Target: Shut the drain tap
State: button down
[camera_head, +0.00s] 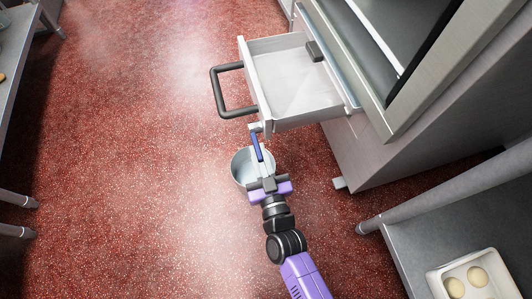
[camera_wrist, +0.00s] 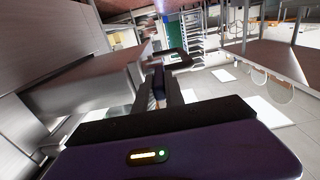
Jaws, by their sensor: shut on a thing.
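The drain tap (camera_head: 255,127) sits under the front of an open metal drawer. Its blue lever (camera_head: 257,146) slants down and toward my gripper. My gripper (camera_head: 263,168) reaches up from below and is shut on the lower end of the blue lever. In the wrist view the lever (camera_wrist: 158,80) shows dark blue between the two fingers of my gripper (camera_wrist: 159,88). A round metal bucket (camera_head: 239,170) stands below the tap, partly hidden by my gripper.
The drawer (camera_head: 290,85) juts out from the steel oven unit, with a dark bar handle (camera_head: 219,92) at its front. A counter with a tray (camera_head: 436,283) of dough balls is at lower right. A table stands at far left. The red speckled floor (camera_head: 130,150) is clear.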

dwell(0.3)
jog(key=c, duration=1.7)
grip_release()
jog(key=p+v, duration=0.2)
jog(key=v, duration=0.5)
jog(key=shift+s+d, duration=0.15)
jog(key=shift+s, duration=0.15)
